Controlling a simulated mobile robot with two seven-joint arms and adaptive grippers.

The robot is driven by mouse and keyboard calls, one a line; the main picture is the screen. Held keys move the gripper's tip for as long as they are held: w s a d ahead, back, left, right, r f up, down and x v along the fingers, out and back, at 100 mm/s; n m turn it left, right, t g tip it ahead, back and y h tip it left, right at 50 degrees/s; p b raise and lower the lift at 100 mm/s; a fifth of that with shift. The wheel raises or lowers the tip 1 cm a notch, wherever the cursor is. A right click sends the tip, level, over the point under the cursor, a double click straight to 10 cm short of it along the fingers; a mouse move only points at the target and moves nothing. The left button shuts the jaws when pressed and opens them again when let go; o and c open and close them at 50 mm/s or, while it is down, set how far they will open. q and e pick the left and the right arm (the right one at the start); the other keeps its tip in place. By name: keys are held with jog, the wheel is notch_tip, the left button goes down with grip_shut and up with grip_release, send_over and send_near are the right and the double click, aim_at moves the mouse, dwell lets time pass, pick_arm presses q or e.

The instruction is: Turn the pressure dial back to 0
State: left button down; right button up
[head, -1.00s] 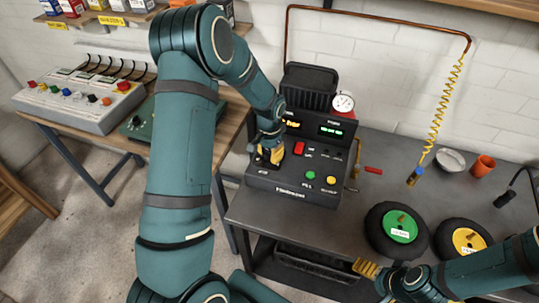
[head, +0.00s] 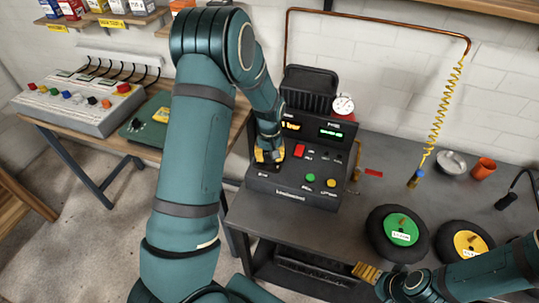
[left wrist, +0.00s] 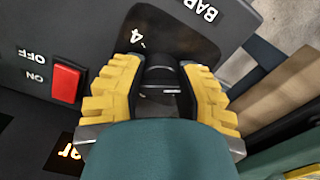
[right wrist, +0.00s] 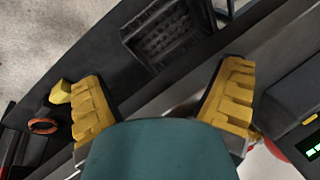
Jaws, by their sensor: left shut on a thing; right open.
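The black pressure dial (left wrist: 160,74) sits on the left of the dark control box (head: 290,190). My left gripper (head: 268,158) is shut on the dial, with its yellow fingers on both sides in the left wrist view. The fingers and arm hide the dial's pointer and most of its scale; a "4" and "BAR" show beside it. The box has a lit orange display (head: 291,126), partly covered and hard to read in full, and a green display (head: 331,133). My right gripper (head: 367,272) is open and empty near the bench's front edge.
A red switch (left wrist: 66,83) marked ON and OFF is close to my left fingers. A green-hubbed wheel (head: 402,232) and a yellow-hubbed wheel (head: 468,243) lie on the bench right of the box. A white gauge (head: 344,104) stands on the box's top.

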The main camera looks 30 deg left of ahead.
pick_arm(q)
jog(key=shift+n, duration=0.4)
jog(key=c, duration=0.6)
grip_release()
notch_tip(320, 180, up, 12)
jog(key=shift+f, duration=0.1)
dwell(0.6)
